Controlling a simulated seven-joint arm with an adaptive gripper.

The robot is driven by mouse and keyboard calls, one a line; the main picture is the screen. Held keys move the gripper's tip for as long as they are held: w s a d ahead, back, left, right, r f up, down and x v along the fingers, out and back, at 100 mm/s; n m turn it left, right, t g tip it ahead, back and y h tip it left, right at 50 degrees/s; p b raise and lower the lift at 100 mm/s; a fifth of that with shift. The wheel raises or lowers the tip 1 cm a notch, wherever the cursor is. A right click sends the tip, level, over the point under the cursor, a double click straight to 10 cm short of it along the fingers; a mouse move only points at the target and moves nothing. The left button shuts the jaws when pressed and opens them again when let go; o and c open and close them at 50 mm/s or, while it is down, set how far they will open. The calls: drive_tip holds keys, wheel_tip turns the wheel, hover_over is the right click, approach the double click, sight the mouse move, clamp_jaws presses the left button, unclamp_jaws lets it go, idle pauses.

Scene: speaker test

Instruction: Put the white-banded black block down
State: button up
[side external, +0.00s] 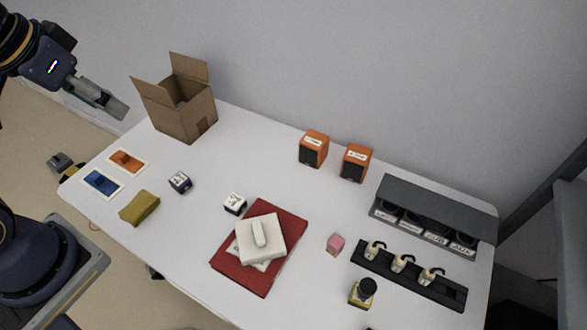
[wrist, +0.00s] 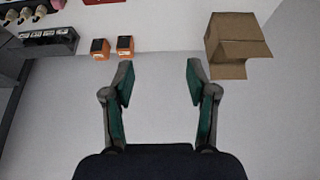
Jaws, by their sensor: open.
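My gripper (side external: 112,102) is raised off the table's left end, left of the cardboard box. In the wrist view its two fingers (wrist: 157,80) stand wide apart with nothing between them. On the table, a small block with white and black faces (side external: 235,203) sits just beyond the red mat, and a small dark block with a pale marked top (side external: 180,182) sits further left. I cannot tell for sure which is the white-banded black block. Both are well away from my gripper, and neither can be made out in the wrist view.
An open cardboard box (side external: 187,116) stands at the back left; it also shows in the wrist view (wrist: 236,38). Two orange speakers (side external: 313,149) stand at the back. A red mat (side external: 280,267) bears white items. A grey rack (side external: 440,205) and black holder (side external: 440,288) are right.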

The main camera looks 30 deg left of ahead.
drive_tip(key=shift+o, duration=0.3)
drive_tip(key=shift+s+a+r+t, duration=0.1)
drive_tip(key=shift+s+r+t, duration=0.1)
drive_tip(key=shift+s, duration=0.35)
drive_tip(key=shift+s+a+r+t, duration=0.1)
drive_tip(key=shift+s+r, duration=0.05)
drive_tip(key=shift+s, duration=0.4)
drive_tip(key=shift+w, duration=0.1)
